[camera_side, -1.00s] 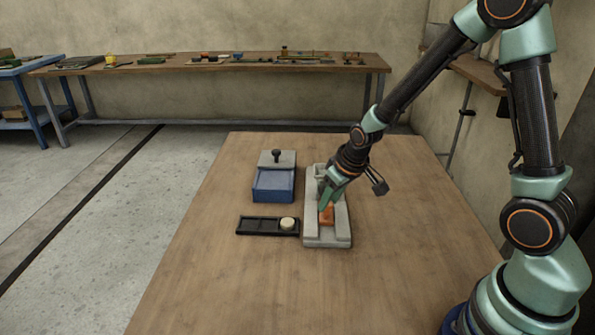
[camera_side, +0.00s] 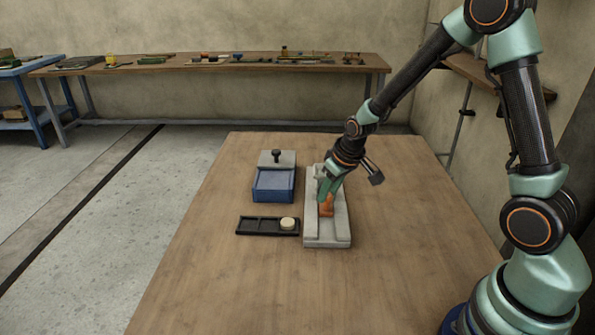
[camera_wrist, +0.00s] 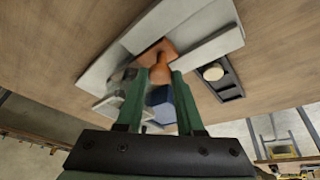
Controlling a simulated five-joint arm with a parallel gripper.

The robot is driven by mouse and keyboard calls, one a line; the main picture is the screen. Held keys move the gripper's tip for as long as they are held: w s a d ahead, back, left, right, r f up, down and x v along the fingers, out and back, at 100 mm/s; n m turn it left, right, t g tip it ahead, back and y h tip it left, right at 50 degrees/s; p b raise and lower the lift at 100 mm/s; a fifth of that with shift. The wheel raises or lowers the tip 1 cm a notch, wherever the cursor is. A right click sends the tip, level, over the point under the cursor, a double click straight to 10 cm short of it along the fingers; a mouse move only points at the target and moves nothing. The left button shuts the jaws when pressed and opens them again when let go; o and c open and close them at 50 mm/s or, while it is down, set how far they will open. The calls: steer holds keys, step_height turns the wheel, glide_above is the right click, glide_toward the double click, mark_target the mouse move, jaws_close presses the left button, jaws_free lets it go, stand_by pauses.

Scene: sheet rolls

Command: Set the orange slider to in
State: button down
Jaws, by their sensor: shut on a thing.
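The orange slider (camera_side: 326,209) sits in the channel of a light grey track (camera_side: 341,237) that runs from near to far in the side view. It has a flat base and an upright knob. My gripper (camera_side: 324,192) reaches down from the far right and is shut on the slider's knob. In the wrist view the knob of the orange slider (camera_wrist: 160,70) lies between the green fingertips of my gripper (camera_wrist: 160,78), with the grey track (camera_wrist: 213,45) around it. The far end of the track is partly hidden by my gripper.
A black tray (camera_side: 262,226) with a cream round piece (camera_side: 287,223) lies just left of the track. The table (camera_side: 220,290) is clear at the front and right.

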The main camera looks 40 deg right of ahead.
steer(key=c, duration=0.5)
jaws_free()
steer(key=shift+w+d, duration=0.15)
steer(key=shift+d, duration=0.15)
steer(key=shift+a+r, duration=0.1)
steer(key=v, duration=1.2)
steer(key=shift+t+y, duration=0.3)
steer(key=shift+t, duration=0.3)
steer(key=s+a+r, duration=0.2)
steer(key=s, duration=0.1)
steer(key=s+a+r, duration=0.2)
steer(key=s, duration=0.2)
steer(key=s+a+r, duration=0.2)
steer(key=s+r, duration=0.1)
steer(key=s, duration=0.1)
steer(key=shift+s+a, duration=0.15)
steer(key=shift+a, duration=0.05)
